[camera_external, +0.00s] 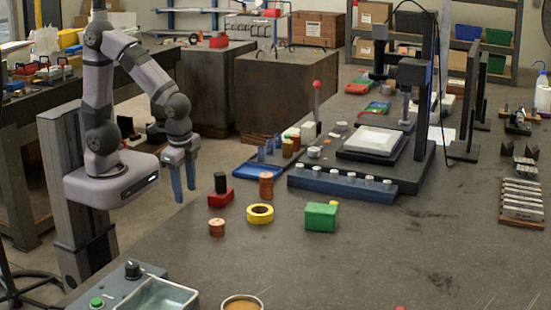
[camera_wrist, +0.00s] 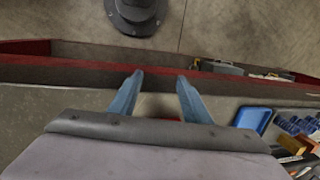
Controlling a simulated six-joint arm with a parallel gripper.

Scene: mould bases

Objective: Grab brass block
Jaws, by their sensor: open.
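My gripper (camera_external: 184,182) hangs with its blue fingers pointing down, left of the red block with a black top (camera_external: 220,190). Its fingers are apart and empty, as the wrist view also shows (camera_wrist: 160,80). I cannot surely pick out a brass block. A brass-coloured piece (camera_external: 287,148) stands by the blue tray (camera_external: 250,170), right of my gripper. In the wrist view an orange-yellow piece (camera_wrist: 294,145) lies at the lower right, near a blue tray (camera_wrist: 254,120); I cannot tell whether it is the same piece.
Copper cylinders (camera_external: 266,186), a yellow ring (camera_external: 260,213) and a green box (camera_external: 320,217) stand on the grey table (camera_external: 400,250). A blue rack (camera_external: 340,183) and a press (camera_external: 410,90) stand behind. A control box (camera_external: 120,285) is at the front left. The table's front right is mostly clear.

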